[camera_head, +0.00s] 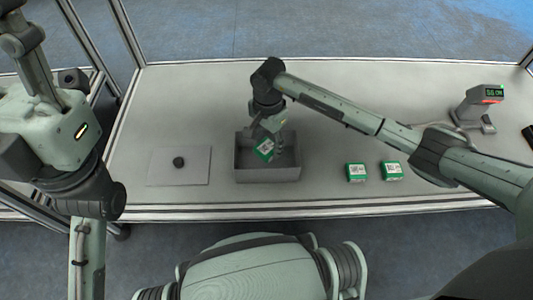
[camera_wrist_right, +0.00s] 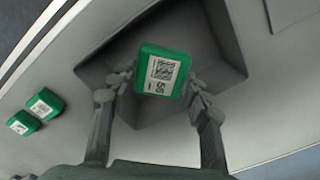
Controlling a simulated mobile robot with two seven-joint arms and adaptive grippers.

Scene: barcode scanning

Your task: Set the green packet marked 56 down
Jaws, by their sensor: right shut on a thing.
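The green packet marked 56 (camera_wrist_right: 162,70) has a white barcode label. My right gripper (camera_wrist_right: 160,86) is shut on it, with one finger on either side. In the head view the same packet (camera_head: 264,149) is tilted, over or inside the open grey bin (camera_head: 268,174). I cannot tell whether it touches the bin's floor. My right gripper also shows there from above (camera_head: 270,138), its fingers partly hidden by the packet and wrist. My left arm is at the left, and its gripper is not visible.
Two green packets, one left (camera_head: 356,172) and one right (camera_head: 391,171), lie on the table (camera_head: 330,90) right of the bin. A grey scanner (camera_head: 478,104) with a lit display stands at the far right. A flat grey plate (camera_head: 190,176) with a black knob lies left of the bin.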

